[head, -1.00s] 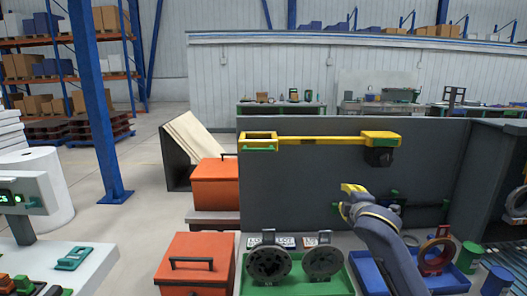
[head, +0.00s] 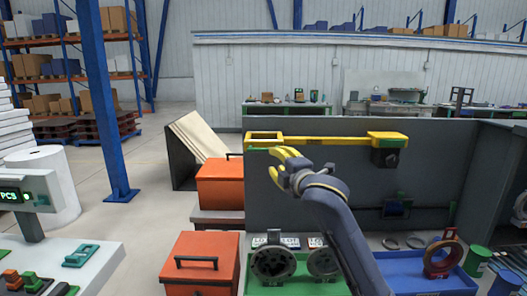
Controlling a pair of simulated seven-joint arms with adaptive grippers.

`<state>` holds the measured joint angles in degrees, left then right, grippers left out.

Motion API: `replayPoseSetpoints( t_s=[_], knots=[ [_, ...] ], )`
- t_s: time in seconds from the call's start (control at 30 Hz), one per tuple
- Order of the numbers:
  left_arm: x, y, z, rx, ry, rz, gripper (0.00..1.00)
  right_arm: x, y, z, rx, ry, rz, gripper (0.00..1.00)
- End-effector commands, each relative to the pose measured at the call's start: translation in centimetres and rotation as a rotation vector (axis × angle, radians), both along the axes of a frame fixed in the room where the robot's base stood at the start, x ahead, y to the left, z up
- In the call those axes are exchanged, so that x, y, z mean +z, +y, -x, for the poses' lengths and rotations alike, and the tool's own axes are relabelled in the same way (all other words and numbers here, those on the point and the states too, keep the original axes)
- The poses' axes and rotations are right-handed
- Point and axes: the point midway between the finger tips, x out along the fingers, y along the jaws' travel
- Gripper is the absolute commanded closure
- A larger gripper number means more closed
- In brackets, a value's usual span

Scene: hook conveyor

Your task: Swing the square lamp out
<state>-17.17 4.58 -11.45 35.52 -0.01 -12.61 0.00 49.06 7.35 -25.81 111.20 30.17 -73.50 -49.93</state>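The square lamp is a yellow square frame (head: 265,135) at the left end of a yellow arm (head: 335,140). The arm runs level along the front of the dark grey panel, with a yellow joint block (head: 388,139) at its right end. My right gripper (head: 280,165) is just below the frame's right part in the picture. Its yellow fingers look spread, with nothing seen between them. I cannot tell whether a fingertip touches the lamp. My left gripper is not in view.
The dark grey panel (head: 430,170) stands behind the lamp. Orange toolboxes (head: 198,262) stand to the left. Below are a green tray (head: 318,287) with round flanged parts and a blue tray (head: 410,268) with a reddish ring (head: 443,258). A control console (head: 30,187) is at far left.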

Motion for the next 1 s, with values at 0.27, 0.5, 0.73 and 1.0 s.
replayPoseSetpoints(
  t_s=[0.27,0.5,0.73,1.0],
  knots=[
    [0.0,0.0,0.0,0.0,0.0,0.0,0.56,0.0,1.9,-4.6,0.0,0.003,-0.002,0.67],
    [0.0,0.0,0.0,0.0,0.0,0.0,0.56,0.0,3.1,-7.7,0.0,0.002,-0.001,0.67],
    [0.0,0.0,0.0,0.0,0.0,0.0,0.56,0.0,3.8,-9.6,-0.001,0.002,-0.001,0.67],
    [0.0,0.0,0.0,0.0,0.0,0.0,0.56,0.0,4.1,-10.3,0.0,0.0,-0.001,0.67]
  ],
)
